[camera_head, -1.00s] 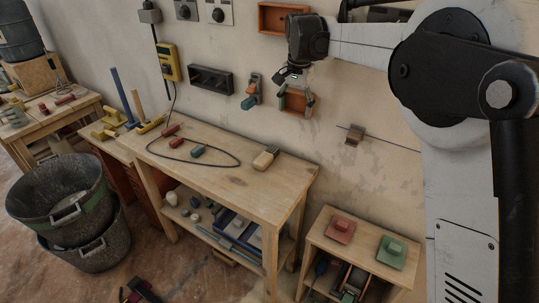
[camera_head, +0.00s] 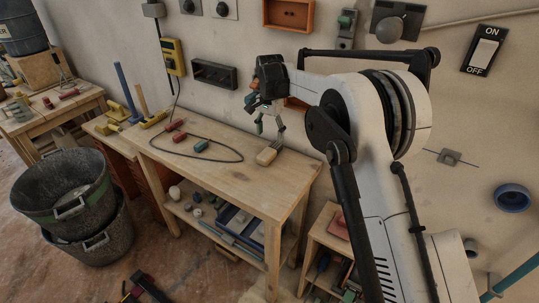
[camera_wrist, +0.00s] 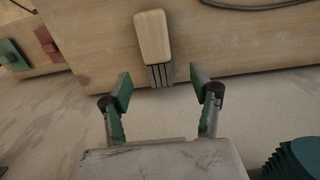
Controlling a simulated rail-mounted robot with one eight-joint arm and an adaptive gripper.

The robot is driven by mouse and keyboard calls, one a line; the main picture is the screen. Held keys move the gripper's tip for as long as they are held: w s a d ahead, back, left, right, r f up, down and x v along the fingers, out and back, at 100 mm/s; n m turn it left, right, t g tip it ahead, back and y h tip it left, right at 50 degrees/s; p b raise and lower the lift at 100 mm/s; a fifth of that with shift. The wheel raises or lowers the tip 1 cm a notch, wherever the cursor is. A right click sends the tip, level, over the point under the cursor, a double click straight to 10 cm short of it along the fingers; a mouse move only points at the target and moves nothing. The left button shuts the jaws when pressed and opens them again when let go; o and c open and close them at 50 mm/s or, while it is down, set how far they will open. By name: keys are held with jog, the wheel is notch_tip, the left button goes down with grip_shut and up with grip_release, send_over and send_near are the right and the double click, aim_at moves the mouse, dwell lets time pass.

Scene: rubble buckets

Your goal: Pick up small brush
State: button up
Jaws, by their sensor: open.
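The small brush (camera_head: 267,156) lies flat on the wooden workbench, near its back edge and toward the right. In the wrist view the brush (camera_wrist: 153,38) shows a pale wooden body with dark bristles at the end nearer my gripper. My gripper (camera_head: 270,128) is above the back of the bench, by the wall, with its fingers pointing down near the brush. In the wrist view my gripper (camera_wrist: 158,86) is open and empty. Its two green-padded fingers are spread on either side of the line of the bristles, with no contact seen.
A black wall holder (camera_head: 214,74) and orange wall boxes (camera_head: 288,13) are fixed behind. A lower table stands to the right. The bench front is clear.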

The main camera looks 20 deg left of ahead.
aim_at(270, 150)
notch_tip(270, 150, down, 3)
jog(key=shift+r, duration=0.2)
jog(key=shift+s+d+f, duration=0.1)
jog(key=shift+s+f, duration=0.05)
jog(key=shift+f, duration=0.7)
jog(key=shift+s+a+f, duration=0.1)
jog(key=shift+s+f, duration=0.1)
jog(key=shift+f, duration=0.7)
jog(key=shift+s+d+f, duration=0.1)
jog(key=shift+s+f, duration=0.05)
jog(key=shift+f, duration=0.7)
jog(key=c, duration=1.4)
jog(key=shift+o, duration=0.2)
